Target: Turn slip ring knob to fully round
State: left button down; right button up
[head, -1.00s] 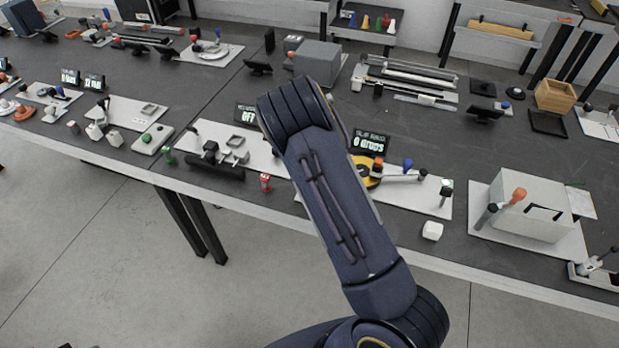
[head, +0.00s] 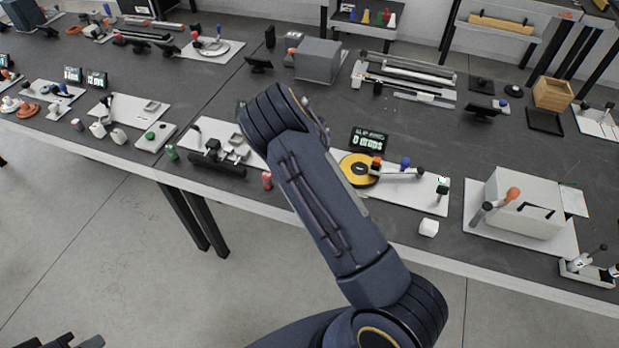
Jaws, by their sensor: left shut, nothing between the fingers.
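The slip ring station has a yellow disc (head: 350,172) with a dark centre, lying on a white plate (head: 426,199). An orange-red knob (head: 376,161) stands at the disc's right edge, with a blue knob (head: 405,163) and a grey bar ending in a dark knob to the right. A display (head: 369,142) behind it reads something like "0 drops". My left gripper (head: 86,342) shows only in part at the bottom left edge, shut, low and far from the disc. My other arm stands just left of the disc and covers part of the plate; its gripper is not visible.
A white box with an orange-tipped lever (head: 530,207) stands to the right. A small white block (head: 429,228) lies near the table's front edge. A red can-like item (head: 267,180) and a plate with dark fixtures (head: 218,160) are left of my arm.

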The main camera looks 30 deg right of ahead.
jog(key=shift+w, duration=0.1)
dwell(0.3)
jog(key=o, duration=1)
notch_tip(320, 180, up, 8)
jog(key=shift+f+b, duration=0.1)
jog(key=shift+b, duration=0.2)
